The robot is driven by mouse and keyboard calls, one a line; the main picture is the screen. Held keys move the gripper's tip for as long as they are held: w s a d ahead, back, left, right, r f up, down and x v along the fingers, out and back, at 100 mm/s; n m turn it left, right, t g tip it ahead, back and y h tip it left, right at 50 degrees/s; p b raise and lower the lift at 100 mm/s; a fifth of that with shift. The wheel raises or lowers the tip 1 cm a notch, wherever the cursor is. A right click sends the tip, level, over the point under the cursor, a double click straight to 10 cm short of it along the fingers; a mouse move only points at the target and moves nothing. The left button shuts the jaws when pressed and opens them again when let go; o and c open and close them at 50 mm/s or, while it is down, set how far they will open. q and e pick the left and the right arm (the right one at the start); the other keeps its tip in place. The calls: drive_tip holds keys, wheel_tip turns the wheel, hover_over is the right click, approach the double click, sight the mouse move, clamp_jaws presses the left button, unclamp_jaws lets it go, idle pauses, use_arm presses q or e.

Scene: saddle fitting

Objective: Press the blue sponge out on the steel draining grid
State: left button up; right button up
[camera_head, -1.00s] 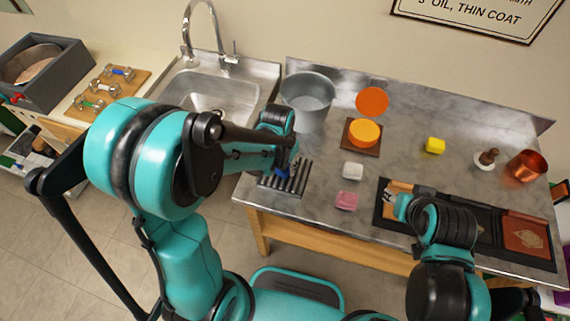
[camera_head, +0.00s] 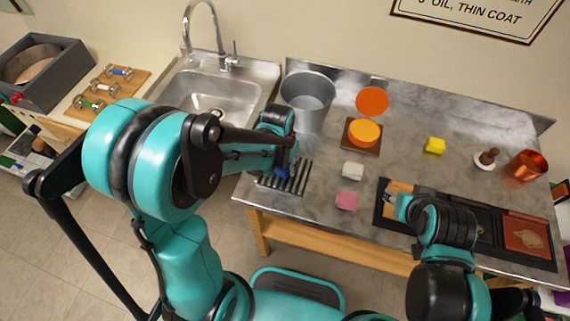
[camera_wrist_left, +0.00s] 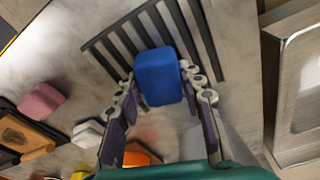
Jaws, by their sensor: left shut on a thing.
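The blue sponge (camera_wrist_left: 158,76) is between the fingers of my left gripper (camera_wrist_left: 158,90) in the left wrist view. It shows partly in the head view (camera_head: 283,173), under my left gripper (camera_head: 284,165). My left gripper is shut on it. The steel draining grid (camera_head: 301,179), a set of dark parallel bars, lies under and beside the sponge; it also shows in the left wrist view (camera_wrist_left: 196,35). I cannot tell how firmly the sponge touches the bars. My right gripper (camera_head: 391,196) is over the left end of the dark tray, its jaws too small to read.
A steel bucket (camera_head: 309,98) stands behind the grid, beside the sink (camera_head: 212,100). A white block (camera_head: 353,170) and a pink block (camera_head: 346,201) lie right of the grid. A yellow block (camera_head: 435,145) and copper cup (camera_head: 526,166) are farther right.

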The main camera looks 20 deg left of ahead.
use_arm(q)
drive_tip(key=shift+s, duration=0.1)
drive_tip(key=shift+r+p, duration=2.7)
drive_tip(key=shift+r, duration=0.8)
